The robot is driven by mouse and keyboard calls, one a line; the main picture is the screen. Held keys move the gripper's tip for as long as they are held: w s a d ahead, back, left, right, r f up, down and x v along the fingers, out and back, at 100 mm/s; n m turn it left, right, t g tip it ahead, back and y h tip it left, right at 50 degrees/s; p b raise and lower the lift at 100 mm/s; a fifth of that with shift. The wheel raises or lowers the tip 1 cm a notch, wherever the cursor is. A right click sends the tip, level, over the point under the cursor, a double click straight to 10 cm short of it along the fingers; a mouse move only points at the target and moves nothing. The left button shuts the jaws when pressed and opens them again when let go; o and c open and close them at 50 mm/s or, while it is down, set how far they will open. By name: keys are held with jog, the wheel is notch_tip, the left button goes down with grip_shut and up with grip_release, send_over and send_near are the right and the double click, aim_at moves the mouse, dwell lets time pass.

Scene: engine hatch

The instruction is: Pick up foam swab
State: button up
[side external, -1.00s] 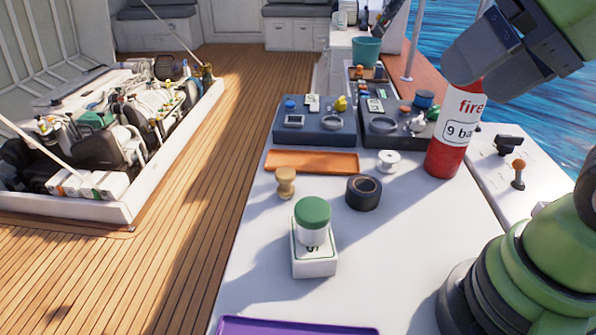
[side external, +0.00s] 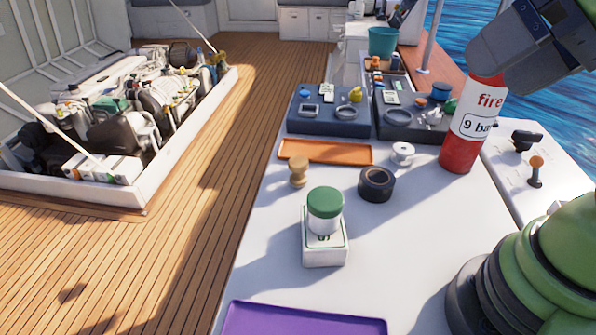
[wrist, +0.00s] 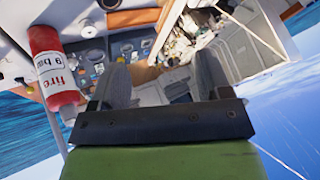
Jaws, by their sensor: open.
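I cannot tell for sure which thing is the foam swab. A small tan waisted piece (side external: 298,171) stands upright on the white worktop (side external: 270,252), in front of the orange tray. My gripper (side external: 480,62) is high at the upper right of the side view, over and partly in front of the red fire extinguisher (side external: 463,153). In the wrist view my gripper (wrist: 158,82) shows two grey fingers spread apart with nothing between them. The extinguisher (wrist: 52,75) is left of the fingers there.
On the worktop are a green-lidded jar (side external: 325,203) on a white box, a black tape roll (side external: 376,185), a white spool (side external: 402,154), an orange tray (side external: 325,151) and a purple tray (side external: 300,318). Dark organisers (side external: 330,127) stand behind. An open engine hatch (side external: 120,110) is at left.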

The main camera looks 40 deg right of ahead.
jog(key=n+g+h, duration=0.5)
jog(key=n+h, duration=0.1)
jog(key=n, duration=2.2)
send_over(296, 164)
jog(key=s+a, duration=0.2)
notch_tip(296, 164, down, 21)
jog(key=x, duration=0.4)
jog(key=shift+w+a, duration=0.2)
jog(key=shift+w, duration=0.1)
jog(key=x, duration=0.5)
jog(key=shift+d+f, duration=0.1)
jog(key=shift+f, duration=0.25)
jog(key=shift+c, duration=0.5)
jog(key=c, duration=0.9)
